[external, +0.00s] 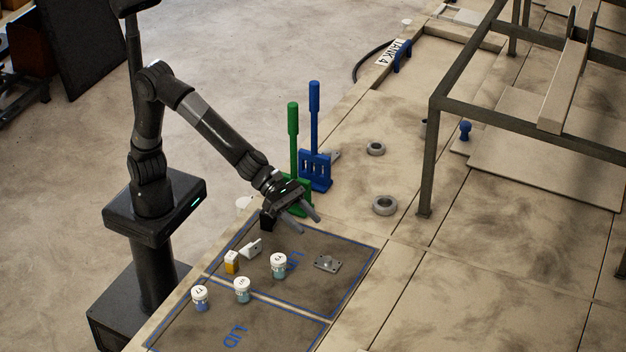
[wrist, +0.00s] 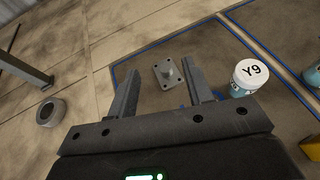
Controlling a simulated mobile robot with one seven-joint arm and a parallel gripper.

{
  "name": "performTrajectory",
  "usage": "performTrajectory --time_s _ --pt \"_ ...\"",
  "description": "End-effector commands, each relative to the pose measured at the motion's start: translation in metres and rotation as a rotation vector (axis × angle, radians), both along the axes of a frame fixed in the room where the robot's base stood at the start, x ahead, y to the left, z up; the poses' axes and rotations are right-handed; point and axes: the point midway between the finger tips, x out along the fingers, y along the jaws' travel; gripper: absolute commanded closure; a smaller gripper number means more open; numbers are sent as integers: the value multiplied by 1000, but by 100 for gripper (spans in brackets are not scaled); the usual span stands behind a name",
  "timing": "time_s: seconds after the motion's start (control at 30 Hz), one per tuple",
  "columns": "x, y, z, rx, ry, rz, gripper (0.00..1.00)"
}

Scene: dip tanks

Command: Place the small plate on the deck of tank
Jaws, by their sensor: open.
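The small plate (external: 327,263) is a grey square with a raised stub in its middle and holes at its corners. It lies flat on the dark, blue-outlined lid area (external: 345,285). My gripper (external: 309,224) is open and empty, above and to the left of the plate in the external view. In the wrist view the plate (wrist: 168,76) shows between and beyond the two open fingers (wrist: 161,68), apart from them. The beige tank deck (external: 405,285) spreads to the right; a "TANK 4" label (external: 394,53) stands at the far end.
Several white-capped jars (external: 278,265), one marked Y9 (wrist: 250,72), stand near the plate. Green (external: 293,119) and blue (external: 314,98) levers rise behind my gripper. Grey rings (external: 385,205) lie on the deck. A metal frame (external: 432,150) stands at the right.

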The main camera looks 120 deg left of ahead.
Motion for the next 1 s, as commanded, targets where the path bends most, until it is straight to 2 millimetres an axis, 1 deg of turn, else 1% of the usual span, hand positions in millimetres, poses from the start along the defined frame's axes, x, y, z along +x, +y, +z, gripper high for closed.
performTrajectory --time_s 0.03,0.2,0.3,0.37,0.43,0.5,0.57,0.87,1.0 --pt "-1 -3 -5 1 3 -4 53" --pt "-1 -3 -15 1 -1 -4 53" --pt "-1 -3 -31 3 2 -3 53" --pt "-1 -2 -36 2 1 -2 53" --pt "-1 -2 -47 2 2 -2 53" --pt "0 -2 -54 2 1 -2 53" --pt "2 -2 -56 3 -1 -1 53" --pt "24 -7 -66 3 -2 0 53" --pt "41 -9 -72 1 -1 1 53"
